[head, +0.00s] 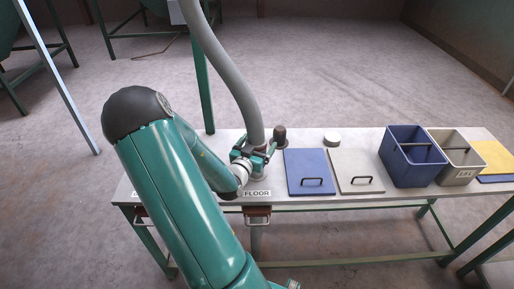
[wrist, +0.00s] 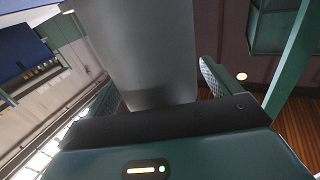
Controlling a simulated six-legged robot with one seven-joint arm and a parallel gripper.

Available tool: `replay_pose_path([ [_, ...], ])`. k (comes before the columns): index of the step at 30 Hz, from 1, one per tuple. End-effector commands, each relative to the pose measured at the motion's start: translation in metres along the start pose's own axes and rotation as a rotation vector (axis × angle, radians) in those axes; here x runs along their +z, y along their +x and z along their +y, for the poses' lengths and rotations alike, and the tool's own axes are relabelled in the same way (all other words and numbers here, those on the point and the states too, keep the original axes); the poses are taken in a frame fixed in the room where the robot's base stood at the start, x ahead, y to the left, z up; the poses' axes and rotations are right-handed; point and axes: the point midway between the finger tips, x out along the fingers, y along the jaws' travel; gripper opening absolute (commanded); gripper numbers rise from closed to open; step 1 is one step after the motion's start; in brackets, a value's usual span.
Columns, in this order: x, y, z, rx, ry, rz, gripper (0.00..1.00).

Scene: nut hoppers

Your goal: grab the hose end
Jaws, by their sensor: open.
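A thick grey hose (head: 228,75) hangs from the top of the head view, and its lower end (head: 256,132) comes down to the bench beside the "FLOOR" label. My gripper (head: 258,153) is open at this end, with its jaws on either side of the hose. In the wrist view the grey hose end (wrist: 145,50) fills the space between my two fingers (wrist: 160,90). A narrow gap shows between the hose and the right finger; contact on the left cannot be told. The very bottom of the hose is hidden by my gripper.
The bench (head: 230,142) carries a dark knob-like piece (head: 280,138) close right of the hose. Further right are a blue lid (head: 308,168), a pale lid (head: 352,165), a white round piece (head: 332,139), a blue bin (head: 405,165) and a grey bin (head: 460,168).

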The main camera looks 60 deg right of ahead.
Motion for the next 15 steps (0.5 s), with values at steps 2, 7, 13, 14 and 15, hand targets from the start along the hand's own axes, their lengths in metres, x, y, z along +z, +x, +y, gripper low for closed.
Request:
replay_pose_path([
  [2,0.0000,-0.0006,0.0005,0.000,0.000,0.000,0.89],
  [7,-0.0001,-0.0021,0.0010,0.000,0.000,0.000,0.89],
  [13,-0.0002,-0.0032,0.0012,0.000,0.000,0.001,0.70],
  [14,-0.0002,-0.0033,0.0011,0.000,0.000,0.001,0.64],
  [15,-0.0002,-0.0033,0.0011,0.000,0.000,0.001,0.56],
])
